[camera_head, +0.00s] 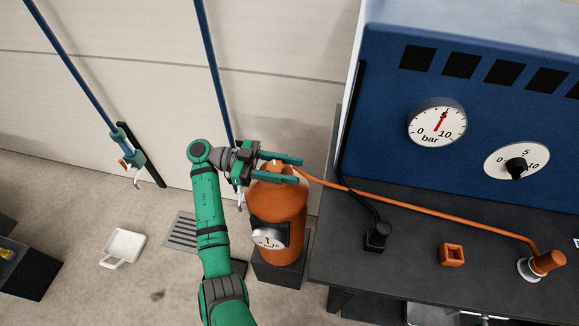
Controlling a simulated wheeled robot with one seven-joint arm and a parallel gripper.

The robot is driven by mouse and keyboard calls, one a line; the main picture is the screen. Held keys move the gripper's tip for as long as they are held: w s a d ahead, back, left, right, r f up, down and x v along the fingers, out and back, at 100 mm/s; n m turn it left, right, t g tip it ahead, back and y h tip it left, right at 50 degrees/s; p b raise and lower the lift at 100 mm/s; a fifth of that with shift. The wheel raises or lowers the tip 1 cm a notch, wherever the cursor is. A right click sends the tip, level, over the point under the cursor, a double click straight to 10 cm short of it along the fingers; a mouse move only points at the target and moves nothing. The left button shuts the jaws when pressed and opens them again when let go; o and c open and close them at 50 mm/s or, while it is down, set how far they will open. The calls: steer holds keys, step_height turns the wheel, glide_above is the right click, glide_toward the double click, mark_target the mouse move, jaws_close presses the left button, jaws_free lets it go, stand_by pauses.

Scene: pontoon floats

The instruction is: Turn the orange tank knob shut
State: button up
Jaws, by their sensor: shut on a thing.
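The orange tank (286,213) stands upright on a dark block, with a small round gauge (267,238) on its front. The orange tank knob (281,167) is at its top, mostly hidden by the green fingers. My gripper (298,169) reaches in from the left over the tank top. Its two fingers point right, one on each side of the knob, and are shut on it. How far the knob is turned cannot be seen.
An orange hose (420,208) runs from the tank top across the dark bench (345,262) to a fitting at right. A blue panel (390,80) with two dials stands behind. A white tray (124,246) and a floor grate (184,233) lie left. Floor between them is clear.

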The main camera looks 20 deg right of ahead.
steer(key=shift+s+a+m+g+y, duration=0.15)
steer(key=shift+m+g+y, duration=0.45)
steer(key=shift+g+y, duration=0.1)
steer(key=shift+s+a+m+g+y, duration=0.15)
steer(key=shift+m+g+y, duration=0.45)
steer(key=shift+g+y, duration=0.1)
steer(key=shift+s+a+m+g+y, duration=0.15)
steer(key=shift+m+g+y, duration=0.45)
steer(key=shift+g, duration=0.1)
steer(key=shift+s+a+f+m+g+y, duration=0.1)
steer(key=shift+s+m+g+y, duration=0.05)
steer(key=shift+m+g+y, duration=0.35)
steer(key=o, duration=1)
steer(key=shift+o, duration=0.2)
step_height(320, 180, up, 3)
steer(key=shift+f, duration=0.2)
steer(key=s+a+r, duration=0.4)
steer(key=s+r, duration=0.6)
steer(key=s, duration=0.3)
steer(key=shift+s+r, duration=0.2)
steer(key=shift+r, duration=0.05)
